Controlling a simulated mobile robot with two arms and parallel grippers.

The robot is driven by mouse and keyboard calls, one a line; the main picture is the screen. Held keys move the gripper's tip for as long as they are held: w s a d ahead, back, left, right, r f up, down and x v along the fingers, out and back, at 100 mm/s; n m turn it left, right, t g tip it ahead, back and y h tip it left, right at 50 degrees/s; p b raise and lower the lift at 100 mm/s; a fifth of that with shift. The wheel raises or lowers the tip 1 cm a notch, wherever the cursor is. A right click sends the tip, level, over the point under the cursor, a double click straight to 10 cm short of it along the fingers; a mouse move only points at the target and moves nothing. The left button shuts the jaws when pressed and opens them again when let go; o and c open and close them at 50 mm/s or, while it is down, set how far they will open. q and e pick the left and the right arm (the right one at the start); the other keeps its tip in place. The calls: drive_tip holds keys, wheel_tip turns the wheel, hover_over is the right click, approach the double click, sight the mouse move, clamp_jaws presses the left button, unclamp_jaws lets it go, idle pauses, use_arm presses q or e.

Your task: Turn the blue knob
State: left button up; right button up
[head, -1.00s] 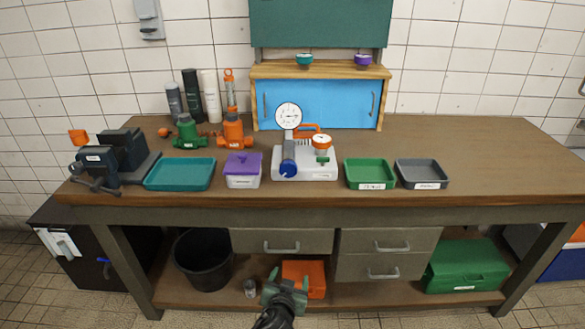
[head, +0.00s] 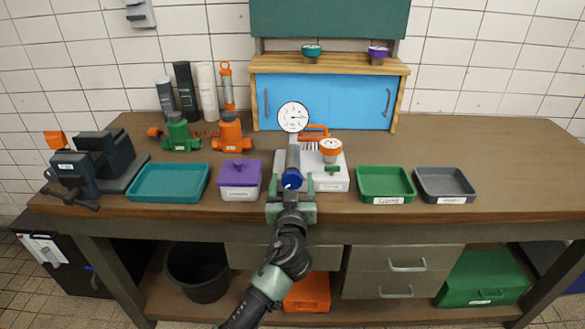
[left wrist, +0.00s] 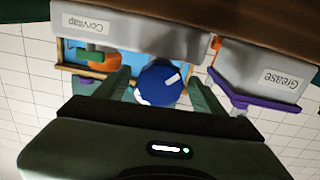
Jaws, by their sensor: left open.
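The blue knob (head: 292,179) is on the front end of a pipe on the white pump unit (head: 325,183), below a round white gauge (head: 293,117). My left gripper (head: 291,187) is open, right in front of the knob, with a finger to each side. In the left wrist view the round blue knob (left wrist: 160,84), with a white mark on its face, shows between the fingertips. I cannot tell whether the fingers touch it. My right gripper is not in view.
A purple-lidded grease box (head: 240,178) stands just left of the pump unit. A teal tray (head: 168,183) lies further left. A green tray (head: 386,185) and a grey tray (head: 445,184) lie to the right. The bench's right end is clear.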

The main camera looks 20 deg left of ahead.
sight(292, 172)
use_arm(q)
drive_tip(key=x, duration=0.3)
drive_tip(key=shift+w+a+f, duration=0.1)
drive_tip(key=shift+w+a, duration=0.15)
drive_tip(key=shift+w, duration=0.45)
drive_tip(key=c, duration=1.4)
drive_tip(key=shift+o, duration=0.2)
drive_tip(key=shift+f+b, duration=0.15)
drive_tip(key=shift+b, duration=0.15)
drive_tip(key=shift+m, duration=0.4)
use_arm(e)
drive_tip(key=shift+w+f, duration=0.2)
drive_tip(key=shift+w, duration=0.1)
use_arm(q)
drive_tip(key=o, duration=1.4)
drive_tip(key=shift+c, duration=0.2)
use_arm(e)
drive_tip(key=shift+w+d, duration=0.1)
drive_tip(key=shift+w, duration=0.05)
